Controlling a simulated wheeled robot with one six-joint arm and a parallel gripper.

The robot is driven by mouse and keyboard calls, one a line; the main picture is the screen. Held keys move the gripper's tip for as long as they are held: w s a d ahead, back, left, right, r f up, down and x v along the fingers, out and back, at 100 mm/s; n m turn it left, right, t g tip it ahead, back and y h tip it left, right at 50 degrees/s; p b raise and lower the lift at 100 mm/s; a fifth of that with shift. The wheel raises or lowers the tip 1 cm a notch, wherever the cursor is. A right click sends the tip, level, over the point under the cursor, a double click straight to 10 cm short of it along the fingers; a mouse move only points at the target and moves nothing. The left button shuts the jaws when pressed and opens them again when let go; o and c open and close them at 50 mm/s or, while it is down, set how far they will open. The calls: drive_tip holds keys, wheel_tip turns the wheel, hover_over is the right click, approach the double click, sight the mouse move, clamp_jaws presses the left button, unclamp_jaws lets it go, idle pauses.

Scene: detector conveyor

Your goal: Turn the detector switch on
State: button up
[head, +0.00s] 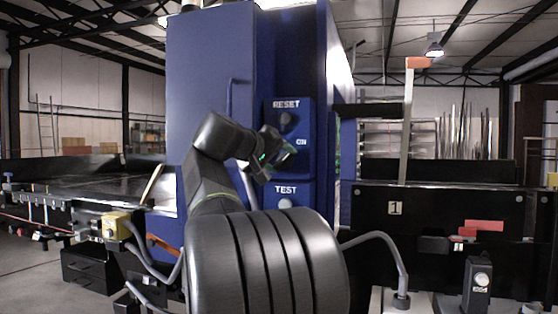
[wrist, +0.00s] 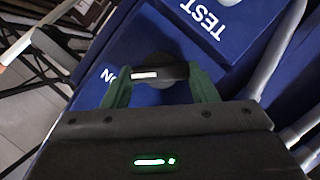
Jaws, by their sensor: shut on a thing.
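The detector switch (wrist: 168,73) is a black knob with a white mark, on the blue detector panel. In the wrist view, the end with the white mark points left, towards the ON label (wrist: 108,76), which a finger partly covers. My gripper (wrist: 160,78) has its two green fingers on either side of the knob and is shut on it. In the head view, my gripper (head: 284,155) is at the panel, below the RESET label and above the TEST label.
The tall blue detector housing (head: 212,90) stands over the conveyor. The RESET button (head: 287,119) is above the gripper and the TEST button (head: 285,202) below it. A yellow box (head: 116,225) is at left.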

drive_tip(key=shift+f, duration=0.1)
drive_tip(key=o, duration=1)
drive_tip(key=b+v, duration=0.1)
drive_tip(key=v, duration=1.2)
drive_tip(key=shift+s+a, duration=0.2)
drive_tip(key=shift+s, duration=0.15)
drive_tip(key=x, duration=0.7)
drive_tip(key=p+x, duration=0.1)
drive_tip(key=x, duration=0.5)
drive_tip(key=shift+w+d, duration=0.25)
drive_tip(key=shift+w, duration=0.15)
